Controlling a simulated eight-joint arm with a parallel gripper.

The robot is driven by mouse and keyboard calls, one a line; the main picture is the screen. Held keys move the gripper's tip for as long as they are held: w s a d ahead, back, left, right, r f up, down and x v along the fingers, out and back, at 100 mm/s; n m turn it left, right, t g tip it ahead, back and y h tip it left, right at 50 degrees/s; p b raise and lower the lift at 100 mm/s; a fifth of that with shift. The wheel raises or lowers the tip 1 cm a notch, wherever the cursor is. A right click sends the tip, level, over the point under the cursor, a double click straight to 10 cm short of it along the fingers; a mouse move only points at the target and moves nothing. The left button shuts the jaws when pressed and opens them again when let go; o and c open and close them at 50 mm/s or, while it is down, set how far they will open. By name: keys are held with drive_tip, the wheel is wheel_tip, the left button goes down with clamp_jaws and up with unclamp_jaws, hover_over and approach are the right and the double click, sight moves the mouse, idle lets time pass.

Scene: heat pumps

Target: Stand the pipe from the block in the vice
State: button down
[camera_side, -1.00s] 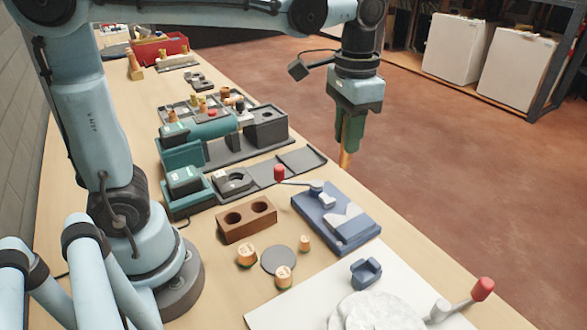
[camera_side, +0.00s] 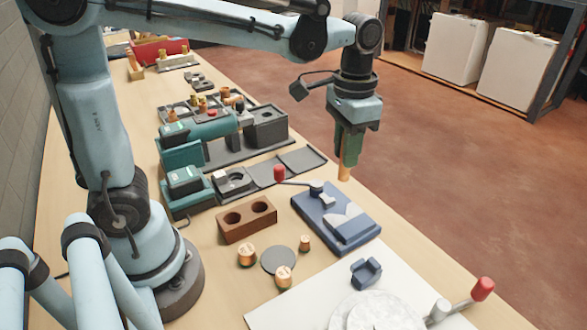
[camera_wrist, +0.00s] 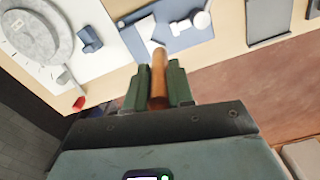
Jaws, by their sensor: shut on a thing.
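My gripper (camera_side: 348,150) has green fingers and is shut on a copper pipe (camera_side: 344,173). The pipe points down, roughly upright, with its lower end in the air near the right edge of the bench. In the wrist view the pipe (camera_wrist: 158,75) sits between the green fingers (camera_wrist: 158,88). The blue vice (camera_side: 335,217) lies below and a little to the left of the pipe in the side view, with a red-knobbed lever (camera_side: 280,174). It also shows in the wrist view (camera_wrist: 180,38). The brown block (camera_side: 246,220) with two holes stands left of the vice; both holes look empty.
Copper caps (camera_side: 246,255) stand around a grey disc (camera_side: 278,260) in front of the block. A blue cradle (camera_side: 366,272) and a round pale device with a red-knobbed lever (camera_side: 483,289) are on a white board. Teal machines (camera_side: 185,188) stand behind the block.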

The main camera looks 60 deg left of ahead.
sight(343, 179)
drive_tip(key=shift+f, duration=2.4)
drive_tip(key=shift+f, duration=2.5)
drive_tip(key=c, duration=0.9)
unclamp_jaws()
drive_tip(key=shift+r, duration=0.15)
